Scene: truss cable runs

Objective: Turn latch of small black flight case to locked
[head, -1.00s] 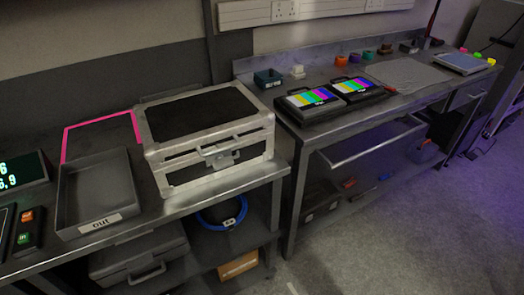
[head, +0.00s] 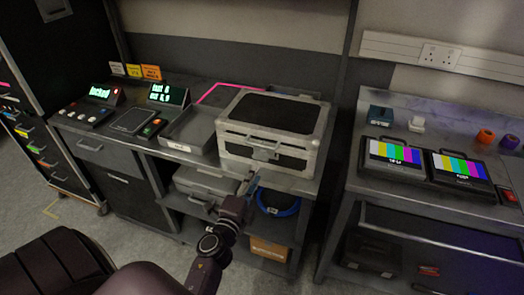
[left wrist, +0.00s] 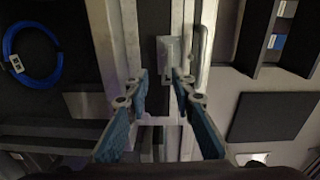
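The small black flight case (head: 275,108), with black panels and silver edges, stands closed on the metal bench. Its silver front latch and handle hardware (head: 262,150) faces me; I cannot tell whether the latch is locked. My left gripper (head: 250,182) is in front of and below the case front. In the left wrist view, my left gripper (left wrist: 159,74) is open, its two fingers apart and empty. A silver latch plate (left wrist: 168,52) shows just beyond the fingertips, with a handle bar (left wrist: 201,45) beside it. My right gripper is not in view.
A grey "out" tray (head: 190,130) stands left of the case. A second bench (head: 400,205) with two colour-bar screen cases stands to the right.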

